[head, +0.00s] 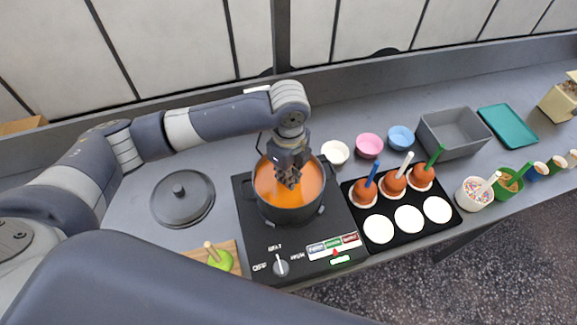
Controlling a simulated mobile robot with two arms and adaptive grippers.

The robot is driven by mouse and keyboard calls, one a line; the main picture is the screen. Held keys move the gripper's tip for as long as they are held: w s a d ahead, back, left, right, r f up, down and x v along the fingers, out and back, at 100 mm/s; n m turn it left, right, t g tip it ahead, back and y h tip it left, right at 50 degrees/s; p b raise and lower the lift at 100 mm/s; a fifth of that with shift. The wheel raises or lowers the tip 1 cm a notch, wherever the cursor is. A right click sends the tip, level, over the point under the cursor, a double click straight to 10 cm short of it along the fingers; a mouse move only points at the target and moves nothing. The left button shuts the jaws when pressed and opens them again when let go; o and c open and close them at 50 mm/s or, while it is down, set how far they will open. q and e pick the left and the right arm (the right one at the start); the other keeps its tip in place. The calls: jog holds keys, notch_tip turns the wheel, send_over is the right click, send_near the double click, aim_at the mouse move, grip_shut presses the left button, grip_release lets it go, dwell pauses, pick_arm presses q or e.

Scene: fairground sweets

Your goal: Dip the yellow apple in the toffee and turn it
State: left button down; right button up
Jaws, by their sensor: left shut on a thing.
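The pot (296,214) stands on the dark hob and holds orange toffee (309,186). My left gripper (289,182) points down into the pot, its jaws close to the toffee surface. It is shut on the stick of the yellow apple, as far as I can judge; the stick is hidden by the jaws. The yellow apple itself is not visible, and the toffee and gripper hide what is below the jaws. My right gripper is out of view.
A green apple (220,260) with a stick lies on a wooden board (235,247). A pot lid (182,198) rests left of the hob (252,236). Coated apples (394,182) stand on a black tray (394,238) with free white rounds. Bowls (369,145) and a grey bin (452,132) stand behind.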

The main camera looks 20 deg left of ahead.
pick_arm(q)
jog(key=n+p, duration=0.1)
jog(key=p, duration=0.1)
jog(key=n+p, duration=0.2)
jog(key=shift+r+n, duration=0.25)
jog(key=shift+n, duration=0.05)
jog(key=shift+f+n, duration=0.3)
jog(key=shift+n, duration=0.9)
jog(key=m, duration=2.2)
jog(key=shift+m, duration=0.4)
jog(key=n, duration=1.1)
jog(key=shift+r, duration=4.3)
